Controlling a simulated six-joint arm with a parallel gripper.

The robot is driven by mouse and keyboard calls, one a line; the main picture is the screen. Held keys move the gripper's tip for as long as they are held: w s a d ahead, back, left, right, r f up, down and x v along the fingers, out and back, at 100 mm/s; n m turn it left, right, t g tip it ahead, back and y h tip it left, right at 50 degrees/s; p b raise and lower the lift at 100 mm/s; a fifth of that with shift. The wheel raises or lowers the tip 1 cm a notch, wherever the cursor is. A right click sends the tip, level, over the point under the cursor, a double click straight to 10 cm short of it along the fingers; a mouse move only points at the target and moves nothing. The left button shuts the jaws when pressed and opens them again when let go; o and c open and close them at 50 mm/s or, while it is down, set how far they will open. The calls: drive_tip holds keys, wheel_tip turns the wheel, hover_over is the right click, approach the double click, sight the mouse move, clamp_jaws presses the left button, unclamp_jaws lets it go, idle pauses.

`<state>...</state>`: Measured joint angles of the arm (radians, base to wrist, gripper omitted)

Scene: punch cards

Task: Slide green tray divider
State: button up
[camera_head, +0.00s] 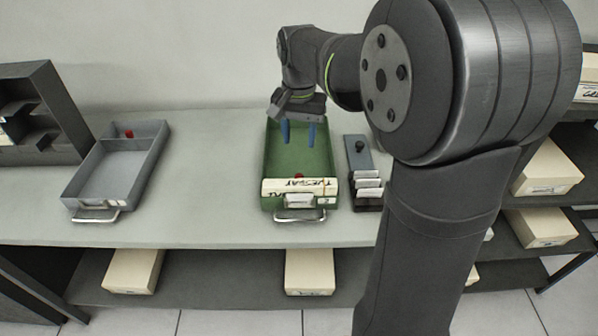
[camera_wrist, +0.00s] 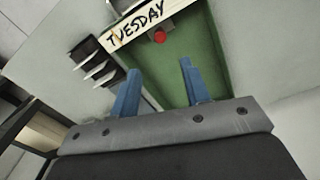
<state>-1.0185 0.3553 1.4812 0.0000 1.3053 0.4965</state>
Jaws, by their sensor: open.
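The green tray (camera_head: 292,157) stands on the table near the middle, with a metal handle at its front. Cream cards (camera_head: 286,187) marked TUESDAY stand at its front end; the lettered card (camera_wrist: 133,24) also shows in the wrist view. The divider's red knob (camera_head: 299,176) sits just behind the cards, and the knob (camera_wrist: 160,36) shows beside the lettering in the wrist view. The divider's plate is hard to make out against the green. My gripper (camera_head: 298,142) is open and empty, its blue fingers pointing down over the tray's rear half, apart from the knob.
A grey tray (camera_head: 108,178) with its own red knob (camera_head: 129,133) stands to the left. A dark rack (camera_head: 366,203) holding several white cards stands close to the green tray's right. A dark shelf unit is at far left; cream boxes lie below. The table between the trays is clear.

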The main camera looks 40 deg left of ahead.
sight(299, 176)
wheel_tip(299, 176, down, 12)
drive_tip(key=shift+f, duration=0.2)
clamp_jaws()
